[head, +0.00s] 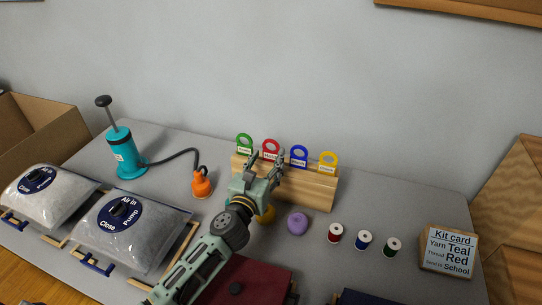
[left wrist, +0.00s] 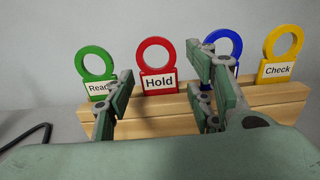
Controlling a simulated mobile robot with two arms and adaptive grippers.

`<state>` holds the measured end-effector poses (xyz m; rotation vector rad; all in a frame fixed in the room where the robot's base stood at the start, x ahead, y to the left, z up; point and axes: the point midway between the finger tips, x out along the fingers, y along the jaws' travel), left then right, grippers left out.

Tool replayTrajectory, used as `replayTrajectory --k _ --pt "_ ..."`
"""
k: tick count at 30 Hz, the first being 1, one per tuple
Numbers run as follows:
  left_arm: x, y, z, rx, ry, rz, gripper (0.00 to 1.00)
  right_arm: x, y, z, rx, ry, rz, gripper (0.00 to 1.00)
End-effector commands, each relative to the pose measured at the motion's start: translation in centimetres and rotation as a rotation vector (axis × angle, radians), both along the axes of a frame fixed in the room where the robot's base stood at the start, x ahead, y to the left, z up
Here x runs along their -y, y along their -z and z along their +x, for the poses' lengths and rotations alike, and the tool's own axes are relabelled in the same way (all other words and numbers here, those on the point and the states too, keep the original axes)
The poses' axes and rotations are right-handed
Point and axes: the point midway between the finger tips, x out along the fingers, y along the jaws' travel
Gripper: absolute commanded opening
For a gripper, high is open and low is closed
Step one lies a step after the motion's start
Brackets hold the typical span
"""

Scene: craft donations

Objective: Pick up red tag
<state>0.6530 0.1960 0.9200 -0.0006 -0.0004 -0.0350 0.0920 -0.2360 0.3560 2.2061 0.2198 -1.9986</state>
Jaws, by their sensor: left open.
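The red tag (head: 271,148) stands upright in a wooden block (head: 315,187) at the back of the table, between a green tag (head: 244,143) and a blue tag (head: 298,156). In the left wrist view the red tag (left wrist: 157,67) has a ring top and a white label reading "Hold". My left gripper (head: 266,160) is open in front of the block. In the left wrist view its fingers (left wrist: 160,90) frame the red tag with space on both sides, apart from it. The left fingers partly cover the green tag, the right fingers the blue tag. My right gripper is not in view.
A yellow tag (head: 328,161) stands at the block's right end. A purple yarn ball (head: 298,223) and thread spools (head: 364,239) lie in front. A teal pump (head: 122,150) with an orange nozzle (head: 202,184) stands left. A kit card (head: 449,251) is at right.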

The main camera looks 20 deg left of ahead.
Motion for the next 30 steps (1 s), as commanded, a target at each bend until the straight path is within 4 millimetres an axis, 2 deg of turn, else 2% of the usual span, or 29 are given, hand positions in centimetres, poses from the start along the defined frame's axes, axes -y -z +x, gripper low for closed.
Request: replayTrajectory --k 6,10,18,26,30 --pt "-0.2 -0.1 3.4 0.001 -0.001 -0.001 0.50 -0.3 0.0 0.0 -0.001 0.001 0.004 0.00" --pt "-0.1 -0.1 4.6 0.000 -0.001 -0.001 0.50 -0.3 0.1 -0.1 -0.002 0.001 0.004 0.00" --pt "-0.1 0.0 4.8 -0.001 -0.001 0.000 0.50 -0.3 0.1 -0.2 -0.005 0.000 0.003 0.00" --pt "-0.2 0.0 4.8 0.000 -0.001 0.001 0.27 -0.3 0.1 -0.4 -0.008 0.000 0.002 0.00" --pt "-0.2 0.0 4.8 0.000 -0.001 0.001 0.26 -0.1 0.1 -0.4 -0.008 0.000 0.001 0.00"
